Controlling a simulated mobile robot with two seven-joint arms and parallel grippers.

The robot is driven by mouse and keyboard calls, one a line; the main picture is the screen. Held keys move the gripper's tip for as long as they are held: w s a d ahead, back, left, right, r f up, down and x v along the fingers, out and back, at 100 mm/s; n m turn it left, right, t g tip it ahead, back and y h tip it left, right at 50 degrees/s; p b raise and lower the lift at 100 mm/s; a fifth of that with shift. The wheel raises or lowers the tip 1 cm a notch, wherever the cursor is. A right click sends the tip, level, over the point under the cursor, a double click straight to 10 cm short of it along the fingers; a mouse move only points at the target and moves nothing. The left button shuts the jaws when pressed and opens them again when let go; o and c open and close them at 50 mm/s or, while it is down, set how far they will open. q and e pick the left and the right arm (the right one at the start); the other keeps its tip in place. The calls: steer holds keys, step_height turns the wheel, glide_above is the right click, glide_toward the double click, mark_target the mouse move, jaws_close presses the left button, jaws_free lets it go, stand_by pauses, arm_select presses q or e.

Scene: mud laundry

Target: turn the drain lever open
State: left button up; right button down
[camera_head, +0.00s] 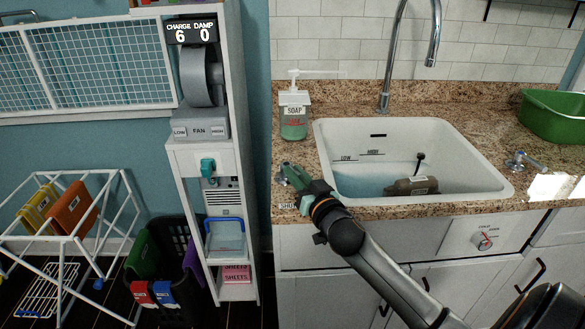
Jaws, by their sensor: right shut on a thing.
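My right gripper (291,174) reaches in from the lower right over the counter at the sink's left edge. It is shut on a small metal tap handle (279,179), mostly hidden behind the green fingers. A partly covered label (287,205) beside it begins "SHU". A round dial with a red lever (484,242) is on the white cabinet front below the sink's right side. Its small lettering is hard to read, and I cannot tell for sure if it is the drain lever. My right gripper is well away from it. My left gripper is out of view.
The white sink (472,140) holds bluish water and a brown object (411,186). A soap dispenser (293,112) stands behind my right gripper. Another metal tap handle (524,160) and a green tub (552,116) are to the right. A tall shelf (247,150) stands left.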

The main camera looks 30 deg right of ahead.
steer(key=shift+d+n+y+p, duration=0.2)
steer(key=shift+n+y+p, duration=0.3)
steer(key=shift+y, duration=0.4)
steer(key=c, duration=0.8)
jaws_free()
steer(key=shift+c, duration=0.2)
steer(key=s, duration=1.2)
steer(key=shift+s+a, duration=0.25)
steer(key=shift+a, duration=0.1)
steer(key=shift+c, duration=0.2)
